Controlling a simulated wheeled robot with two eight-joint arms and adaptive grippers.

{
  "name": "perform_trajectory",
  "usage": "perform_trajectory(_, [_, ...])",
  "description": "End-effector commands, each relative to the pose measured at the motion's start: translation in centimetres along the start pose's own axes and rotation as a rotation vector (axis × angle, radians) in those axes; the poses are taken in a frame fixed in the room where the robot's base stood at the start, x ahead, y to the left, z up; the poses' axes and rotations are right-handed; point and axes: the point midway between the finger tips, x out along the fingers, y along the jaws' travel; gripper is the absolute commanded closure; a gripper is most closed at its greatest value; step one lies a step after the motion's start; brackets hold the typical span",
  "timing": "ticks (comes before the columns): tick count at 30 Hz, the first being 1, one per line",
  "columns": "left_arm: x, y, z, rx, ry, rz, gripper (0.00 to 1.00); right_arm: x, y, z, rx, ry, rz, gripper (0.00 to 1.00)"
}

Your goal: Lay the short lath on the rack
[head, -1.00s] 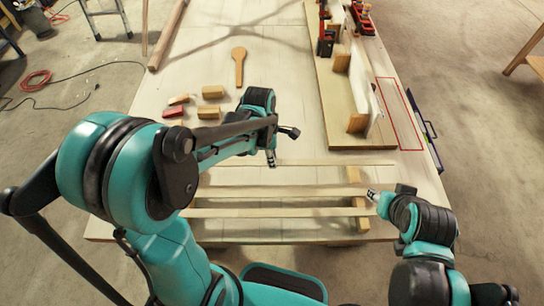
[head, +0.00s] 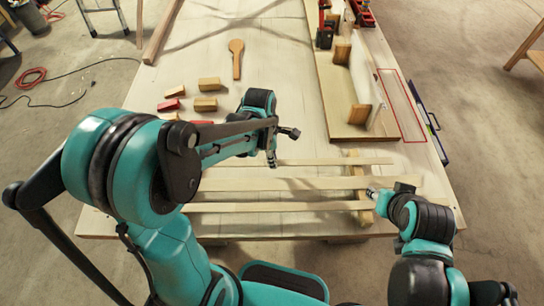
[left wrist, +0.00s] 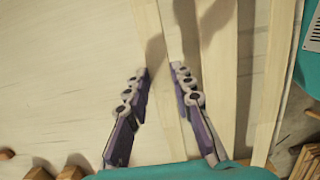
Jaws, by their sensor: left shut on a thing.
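Several pale laths lie side by side near the table's front edge. The far lath (head: 335,161) is the shorter-looking one; its left end is hidden behind my left arm. My left gripper (head: 272,162) is shut on it, and in the left wrist view the fingers stand either side of the lath (left wrist: 148,18). The rack's right crosspiece (head: 362,217) shows under the laths; the left side is hidden by my arm. The middle lath (head: 310,184) and near lath (head: 290,207) cross it. My right gripper (head: 372,193) is near that crosspiece; its opening is unclear.
A board with upright blocks (head: 343,112) stands on the right, beyond the laths, beside a red outlined rectangle (head: 402,105). The middle of the table is mostly clear.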

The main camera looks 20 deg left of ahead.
Motion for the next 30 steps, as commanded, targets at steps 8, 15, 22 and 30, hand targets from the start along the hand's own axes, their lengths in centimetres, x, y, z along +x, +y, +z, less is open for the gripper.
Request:
perform_trajectory(8, [-0.03,0.01,0.01,0.000,0.000,0.000,1.00,-0.02,0.00,-0.02,0.000,0.000,0.000,0.62])
perform_trajectory(15, [0.29,0.01,-0.03,0.000,0.000,0.000,1.00,0.22,0.00,0.15,0.000,0.000,0.000,0.62])
perform_trajectory(22, [0.64,0.01,-0.08,0.000,0.000,0.000,1.00,0.47,0.00,0.33,0.000,0.000,0.000,0.62])
perform_trajectory(30, [0.59,0.01,-0.07,0.000,0.000,0.000,0.53,0.43,0.00,0.30,0.000,0.000,0.000,0.62])
